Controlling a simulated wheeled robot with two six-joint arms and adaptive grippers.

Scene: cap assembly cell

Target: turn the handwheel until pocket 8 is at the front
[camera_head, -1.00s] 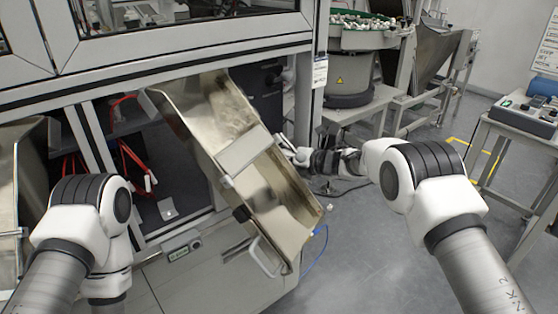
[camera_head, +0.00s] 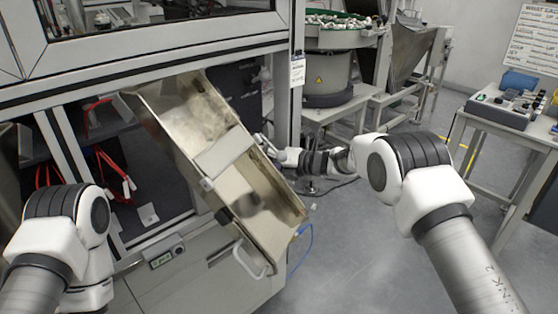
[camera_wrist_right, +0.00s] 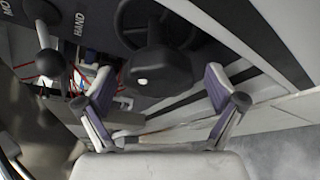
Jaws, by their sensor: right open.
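The dark handwheel (camera_wrist_right: 187,33) is on a dark panel at the top of the right wrist view. In the head view my right gripper (camera_head: 263,142) is small, beside the metal chute's right edge. I cannot make out the handwheel there. No numbered pockets are visible. My left gripper is out of sight.
A lever with a ball knob (camera_wrist_right: 48,62) is left of the handwheel, near a "HAND" label. The tilted metal chute (camera_head: 270,195) stands close to my right gripper. A bowl feeder (camera_head: 335,65) and a control-box table (camera_head: 510,118) are behind and right. Floor between is clear.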

